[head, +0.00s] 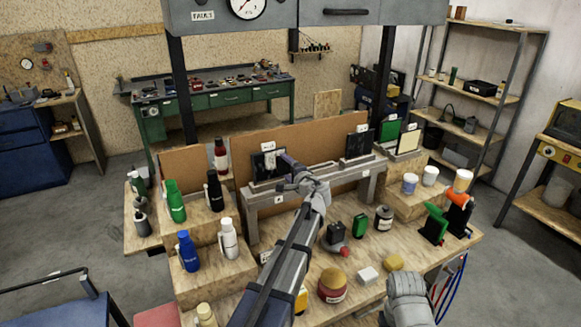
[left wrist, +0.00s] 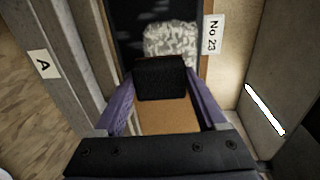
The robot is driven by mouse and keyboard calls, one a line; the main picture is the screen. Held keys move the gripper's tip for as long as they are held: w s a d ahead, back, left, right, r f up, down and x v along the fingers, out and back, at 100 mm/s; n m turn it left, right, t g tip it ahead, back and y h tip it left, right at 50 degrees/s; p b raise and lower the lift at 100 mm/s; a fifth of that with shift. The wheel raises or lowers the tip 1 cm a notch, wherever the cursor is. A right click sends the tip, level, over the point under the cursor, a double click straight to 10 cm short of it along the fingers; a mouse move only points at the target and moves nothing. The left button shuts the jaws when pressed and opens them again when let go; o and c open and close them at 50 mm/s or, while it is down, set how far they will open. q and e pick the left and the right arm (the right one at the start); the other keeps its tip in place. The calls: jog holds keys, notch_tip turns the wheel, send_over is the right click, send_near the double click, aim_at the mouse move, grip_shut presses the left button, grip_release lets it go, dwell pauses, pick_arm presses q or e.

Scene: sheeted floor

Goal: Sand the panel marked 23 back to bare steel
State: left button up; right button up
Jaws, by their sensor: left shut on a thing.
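The panel marked No 23 (left wrist: 130,38) is dark, with a pale, speckled grey patch (left wrist: 170,40) on it in the left wrist view. Its white tag (left wrist: 212,35) is at its right edge. In the head view a dark panel (head: 259,166) with a white tag stands at the left of the grey rack (head: 283,196), behind my left gripper (head: 287,159). My left gripper's purple fingers are shut on a black block (left wrist: 160,78), which overlaps the lower edge of the patch. I cannot tell whether the block touches the panel. My right gripper's fingers do not show.
Another dark panel (head: 358,143) stands at the rack's right. Bottles, including a green one (head: 175,202) and a blue one (head: 188,252), stand on the left steps.

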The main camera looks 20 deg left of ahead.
aim_at(253, 164)
pick_arm(q)
jog(key=shift+s+a, duration=0.75)
jog(key=shift+s+a, duration=1.4)
jog(key=shift+s+a, duration=1.35)
jog(key=shift+s, duration=0.1)
jog(key=shift+r, duration=0.15)
jog(key=shift+a+r+p, duration=0.15)
jog(key=shift+r+p, duration=0.8)
jog(key=shift+p, duration=0.1)
jog(key=shift+f, duration=0.1)
